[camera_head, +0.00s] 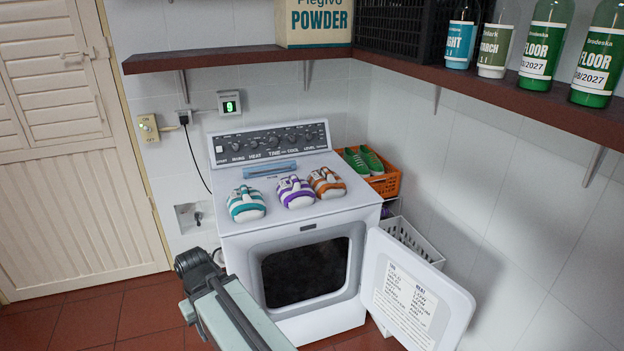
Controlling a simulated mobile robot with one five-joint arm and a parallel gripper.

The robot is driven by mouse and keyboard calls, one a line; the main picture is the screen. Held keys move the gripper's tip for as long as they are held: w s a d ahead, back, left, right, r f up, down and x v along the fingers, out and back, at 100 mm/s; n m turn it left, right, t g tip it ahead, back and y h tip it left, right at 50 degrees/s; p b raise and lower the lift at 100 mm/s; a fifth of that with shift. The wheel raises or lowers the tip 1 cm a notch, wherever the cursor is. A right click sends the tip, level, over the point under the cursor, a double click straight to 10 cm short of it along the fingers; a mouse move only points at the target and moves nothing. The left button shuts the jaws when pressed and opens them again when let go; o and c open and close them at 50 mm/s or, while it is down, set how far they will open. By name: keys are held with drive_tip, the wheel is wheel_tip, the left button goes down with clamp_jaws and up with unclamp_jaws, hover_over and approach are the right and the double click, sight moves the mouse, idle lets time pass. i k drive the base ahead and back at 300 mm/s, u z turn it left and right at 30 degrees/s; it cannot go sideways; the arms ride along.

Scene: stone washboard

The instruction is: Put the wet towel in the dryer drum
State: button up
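The white dryer (345,214) stands against the tiled wall with its front door (416,298) swung open to the right. The dark drum opening (305,272) faces me, and I see nothing in it. I cannot tell whether any is the wet towel; no other towel shows. Part of my arm rises from the bottom edge, left of the drum opening. My gripper cannot be made out in this view.
A brown shelf (215,58) runs above the dryer, holding a powder box (319,22), a black crate (400,25) and several bottles. An orange basket (387,184) with green shoes and a white basket (415,243) stand right of the dryer. Red floor (100,320) is clear at left.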

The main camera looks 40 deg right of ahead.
sight(298, 279)
drive_tip(key=i, duration=1.45)
drive_tip(key=z, duration=0.05)
